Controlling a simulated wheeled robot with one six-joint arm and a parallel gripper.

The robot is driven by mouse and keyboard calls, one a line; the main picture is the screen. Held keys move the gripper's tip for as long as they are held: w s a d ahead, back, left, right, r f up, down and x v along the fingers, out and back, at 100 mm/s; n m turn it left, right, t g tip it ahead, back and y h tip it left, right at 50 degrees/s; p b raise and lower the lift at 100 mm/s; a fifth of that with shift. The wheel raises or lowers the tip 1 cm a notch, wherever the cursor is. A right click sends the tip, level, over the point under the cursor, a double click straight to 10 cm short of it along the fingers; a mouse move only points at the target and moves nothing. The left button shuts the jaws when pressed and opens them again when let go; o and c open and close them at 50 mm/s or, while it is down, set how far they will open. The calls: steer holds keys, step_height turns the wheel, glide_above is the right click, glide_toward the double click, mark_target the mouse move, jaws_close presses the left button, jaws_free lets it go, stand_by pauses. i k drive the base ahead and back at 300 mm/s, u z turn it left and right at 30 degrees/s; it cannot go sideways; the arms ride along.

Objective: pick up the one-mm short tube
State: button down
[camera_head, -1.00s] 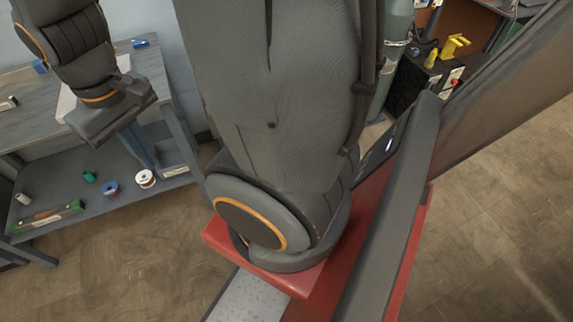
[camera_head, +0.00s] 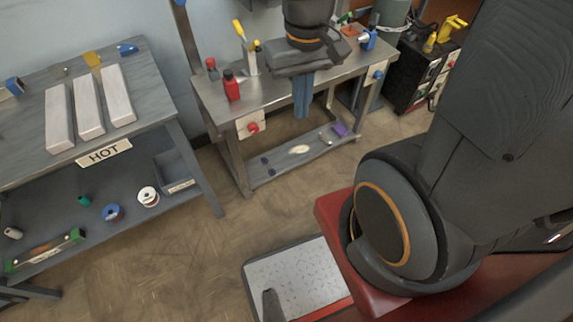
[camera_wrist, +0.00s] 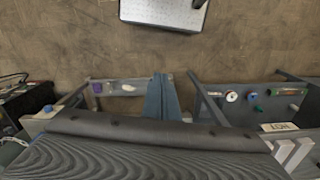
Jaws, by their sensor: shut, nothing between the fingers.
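I cannot pick out the one-mm short tube for sure in either view. Three pale long bars (camera_head: 88,106) lie side by side on the left table behind a "HOT" sign (camera_head: 104,153); they also show in the wrist view (camera_wrist: 286,150). My gripper (camera_head: 301,115) hangs fingers down in front of the metal workbench, apart from the bars. Its blue-grey fingers also show in the wrist view (camera_wrist: 161,80); they are together and empty. My wrist hides part of the workbench top.
The left table's lower shelf holds a white spool (camera_head: 148,196), a blue spool (camera_head: 113,213), a green piece (camera_head: 84,200) and a green level (camera_head: 45,250). The metal workbench (camera_head: 215,95) carries red bottles (camera_head: 231,86). A grey plate (camera_head: 295,275) is near my base. Floor between is clear.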

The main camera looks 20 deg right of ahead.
mark_target(271, 172)
steer(key=z, duration=0.05)
steer(key=k, duration=0.5)
steer(key=z, duration=1.2)
steer(key=i, duration=0.7)
steer(key=u, duration=0.5)
